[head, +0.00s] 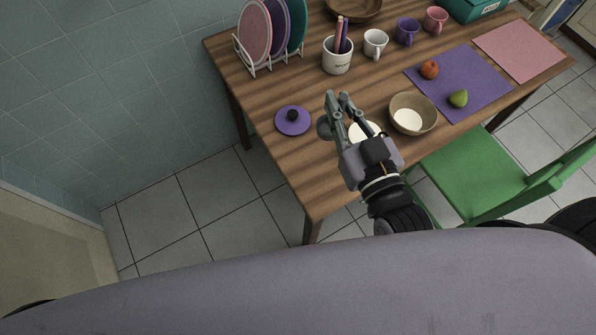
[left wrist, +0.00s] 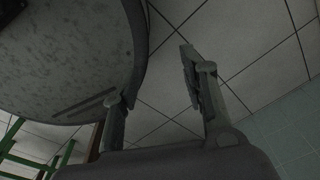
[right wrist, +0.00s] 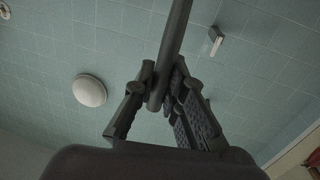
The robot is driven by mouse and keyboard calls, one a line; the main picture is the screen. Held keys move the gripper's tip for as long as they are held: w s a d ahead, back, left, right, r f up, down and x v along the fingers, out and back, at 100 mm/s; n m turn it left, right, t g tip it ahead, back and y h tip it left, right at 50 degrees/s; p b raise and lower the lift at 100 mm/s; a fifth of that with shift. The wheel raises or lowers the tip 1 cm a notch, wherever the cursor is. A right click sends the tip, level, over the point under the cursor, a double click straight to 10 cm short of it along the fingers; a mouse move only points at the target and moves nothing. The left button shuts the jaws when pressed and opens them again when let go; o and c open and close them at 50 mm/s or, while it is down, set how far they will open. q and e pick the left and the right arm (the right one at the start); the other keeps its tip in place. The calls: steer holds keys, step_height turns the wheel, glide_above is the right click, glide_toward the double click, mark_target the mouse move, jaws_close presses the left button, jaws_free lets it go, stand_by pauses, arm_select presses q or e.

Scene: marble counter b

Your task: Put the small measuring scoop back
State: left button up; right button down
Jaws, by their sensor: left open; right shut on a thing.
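My right gripper (head: 338,97) is over the wooden table in the head view, shut on the dark grey scoop (head: 324,127). The scoop's round end shows just left of the fingers. In the right wrist view its straight handle (right wrist: 176,38) runs up from between the fingers. An open container with pale contents (head: 368,129) is partly hidden under my right gripper. A purple lid with a black knob (head: 293,121) lies to its left. My left gripper (left wrist: 158,78) is open and empty in the left wrist view, and out of the head view.
A beige bowl with pale contents (head: 427,118) stands right of my right gripper. Behind are a pen cup (head: 338,64), mugs and a plate rack (head: 261,66). A purple mat (head: 478,70) holds a red fruit and a green pear. A green chair (head: 470,177) stands at the table's front.

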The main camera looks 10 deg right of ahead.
steer(key=f+b, duration=0.1)
steer(key=f, duration=0.1)
steer(key=f+b, duration=0.2)
steer(key=shift+s+d+b, duration=0.2)
steer(key=shift+b, duration=0.1)
step_height(320, 180, down, 4)
steer(key=shift+w+a+r+p, duration=0.1)
steer(key=shift+a+p, duration=0.05)
steer(key=shift+p, duration=0.25)
arm_select(q)
steer(key=d+f, duration=0.1)
steer(key=f, duration=0.1)
steer(key=d+f, duration=0.1)
steer(key=shift+s+d+f+b, duration=0.25)
steer(key=shift+d+f+b, duration=0.05)
steer(key=shift+f+b, duration=0.1)
arm_select(e)
step_height(320, 180, down, 12)
arm_select(q)
steer(key=shift+d, duration=0.1)
